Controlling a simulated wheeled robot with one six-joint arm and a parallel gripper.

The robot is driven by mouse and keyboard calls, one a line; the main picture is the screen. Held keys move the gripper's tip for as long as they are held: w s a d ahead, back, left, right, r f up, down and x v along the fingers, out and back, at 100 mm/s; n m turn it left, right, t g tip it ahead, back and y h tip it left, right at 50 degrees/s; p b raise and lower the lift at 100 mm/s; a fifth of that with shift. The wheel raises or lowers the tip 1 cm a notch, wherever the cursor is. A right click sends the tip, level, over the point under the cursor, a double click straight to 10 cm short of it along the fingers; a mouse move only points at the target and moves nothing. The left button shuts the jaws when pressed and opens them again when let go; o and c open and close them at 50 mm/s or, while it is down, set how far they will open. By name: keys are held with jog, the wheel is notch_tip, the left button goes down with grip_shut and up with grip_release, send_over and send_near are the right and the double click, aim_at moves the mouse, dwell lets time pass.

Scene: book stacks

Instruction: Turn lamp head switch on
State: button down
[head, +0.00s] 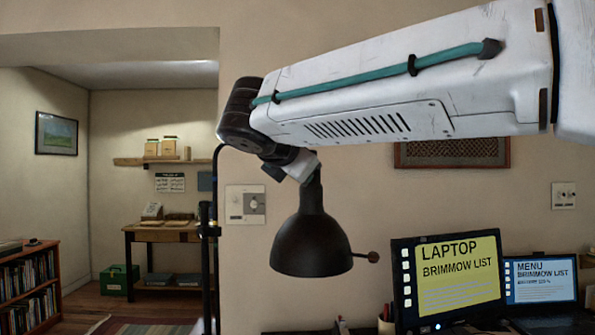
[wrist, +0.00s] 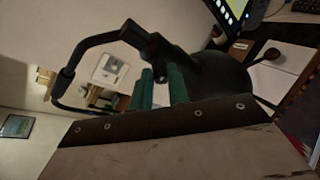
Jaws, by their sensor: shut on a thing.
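A black lamp head (head: 312,240) hangs with its bell shade downward, and no glow shows from it. A thin rod with a small round knob (head: 373,257) sticks out from the shade's right side. The knob is apart from the fingers. The exact contact is partly hidden.
A black lamp stand (head: 208,225) rises left of the shade. A yellow-screen monitor (head: 455,280) and a blue screen (head: 540,278) stand on the desk at right. A wall switch plate (head: 245,204) is behind the lamp. A bookcase (head: 30,280) is at far left.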

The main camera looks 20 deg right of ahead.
jog(key=shift+s+d+f+m+t+y, duration=0.15)
jog(key=shift+m+t, duration=0.5)
jog(key=shift+m, duration=0.5)
jog(key=shift+f+m+t+y, duration=0.1)
jog(key=shift+m+t, duration=0.5)
jog(key=shift+m, duration=0.5)
jog(key=shift+s+d+f+m+t+y, duration=0.15)
jog(key=shift+m+t, duration=0.5)
jog(key=shift+m, duration=0.5)
jog(key=shift+a+r, duration=0.1)
jog(key=c, duration=1.3)
grip_release()
jog(key=shift+c, duration=0.2)
jog(key=v, duration=0.7)
jog(key=shift+s, duration=0.3)
jog(key=shift+a, duration=0.15)
